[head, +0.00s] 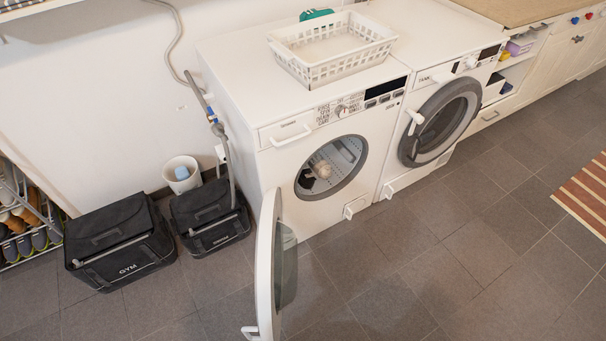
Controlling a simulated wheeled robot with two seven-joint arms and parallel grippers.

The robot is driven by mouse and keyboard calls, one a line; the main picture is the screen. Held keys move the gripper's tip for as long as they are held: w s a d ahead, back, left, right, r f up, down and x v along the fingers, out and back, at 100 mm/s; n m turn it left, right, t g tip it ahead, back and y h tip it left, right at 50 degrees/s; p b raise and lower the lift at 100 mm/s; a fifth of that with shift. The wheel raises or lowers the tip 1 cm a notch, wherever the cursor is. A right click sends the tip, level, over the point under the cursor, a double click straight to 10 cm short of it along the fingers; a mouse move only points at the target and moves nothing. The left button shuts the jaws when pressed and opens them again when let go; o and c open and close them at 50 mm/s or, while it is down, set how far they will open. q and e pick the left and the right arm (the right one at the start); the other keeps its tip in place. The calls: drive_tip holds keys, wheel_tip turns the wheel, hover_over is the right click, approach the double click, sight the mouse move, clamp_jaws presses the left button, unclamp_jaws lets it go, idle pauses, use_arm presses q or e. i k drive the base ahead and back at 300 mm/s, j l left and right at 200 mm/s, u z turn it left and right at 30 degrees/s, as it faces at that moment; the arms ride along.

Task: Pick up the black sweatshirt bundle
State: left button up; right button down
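No black sweatshirt bundle can be clearly made out. The left washing machine (232,120) has its round door (266,275) swung open toward the front. Inside its drum (345,160) lies a small beige item (323,169) with a dark patch beside it, too small to identify. A black bag marked GYM (118,250) and a smaller black bag (210,215) stand on the floor left of the machine. Neither of my grippers is in view.
A white basket (335,72) sits on the left machine and looks empty. The right machine's door (440,118) is closed. A white bin (182,185) stands by the wall, and a shoe rack (22,225) is at far left. The tiled floor in front is clear.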

sight(307, 179)
drive_tip(key=l+u, duration=0.2)
drive_tip(key=u, duration=0.25)
drive_tip(key=i+l+u, duration=0.1)
drive_tip(key=l+u, duration=0.15)
drive_tip(key=u, duration=0.15)
drive_tip(key=l+u, duration=0.2)
drive_tip(key=u, duration=0.25)
drive_tip(key=l+u, duration=0.2)
drive_tip(key=u, duration=0.2)
drive_tip(key=k+l+u, duration=0.1)
drive_tip(key=l, duration=0.3)
drive_tip(key=k+l, duration=0.15)
drive_tip(key=l, duration=0.2)
drive_tip(key=k+l+u, duration=0.15)
drive_tip(key=l, duration=0.25)
drive_tip(key=k+l+u, duration=0.1)
drive_tip(key=l, duration=0.25)
drive_tip(key=k, duration=0.1)
